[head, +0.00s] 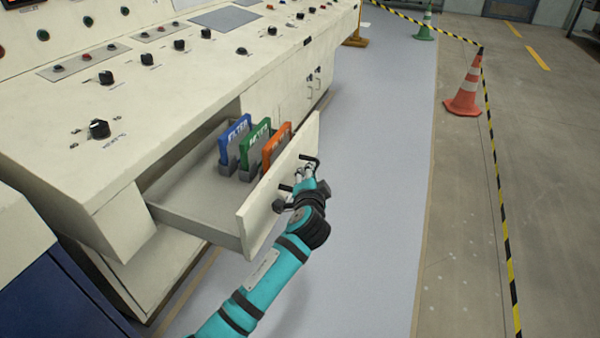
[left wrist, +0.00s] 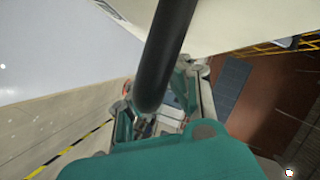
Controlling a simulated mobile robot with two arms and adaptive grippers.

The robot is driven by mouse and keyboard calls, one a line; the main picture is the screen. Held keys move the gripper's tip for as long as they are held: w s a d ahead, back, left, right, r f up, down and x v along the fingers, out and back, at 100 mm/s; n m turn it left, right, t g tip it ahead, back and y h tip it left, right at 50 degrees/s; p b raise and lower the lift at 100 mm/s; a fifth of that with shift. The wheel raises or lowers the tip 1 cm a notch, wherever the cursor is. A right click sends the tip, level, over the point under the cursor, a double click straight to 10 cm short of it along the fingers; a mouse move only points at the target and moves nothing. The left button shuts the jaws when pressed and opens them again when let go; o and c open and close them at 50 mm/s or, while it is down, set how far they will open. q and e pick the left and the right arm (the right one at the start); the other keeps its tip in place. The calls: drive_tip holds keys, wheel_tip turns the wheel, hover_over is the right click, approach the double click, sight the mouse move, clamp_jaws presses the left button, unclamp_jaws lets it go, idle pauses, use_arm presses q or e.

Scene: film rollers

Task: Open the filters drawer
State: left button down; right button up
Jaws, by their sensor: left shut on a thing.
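The filters drawer (head: 195,206) is pulled well out of the cream console. Its cream front panel (head: 262,210) stands clear of the cabinet. Inside it a blue filter (head: 236,132), a green filter (head: 258,138) and an orange filter (head: 277,143) stand upright in grey holders. My left gripper (head: 309,182) is at the outer face of the drawer front, shut on its black handle (head: 311,159). In the left wrist view the black handle bar (left wrist: 166,55) passes close in front of the gripper (left wrist: 160,112). My right gripper is in neither view.
The console top (head: 185,80) carries black knobs and coloured buttons. Closed cabinet doors (head: 290,90) lie beyond the drawer. Pale blue floor (head: 385,150) to the right is clear, up to an orange cone (head: 465,90) and black-yellow barrier tape (head: 494,165).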

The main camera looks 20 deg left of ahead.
use_arm(q)
drive_tip(key=shift+d+f, duration=0.15)
drive_tip(key=shift+d, duration=0.1)
drive_tip(key=c, duration=1.3)
unclamp_jaws()
drive_tip(key=shift+s, duration=0.15)
drive_tip(key=v, duration=1.2)
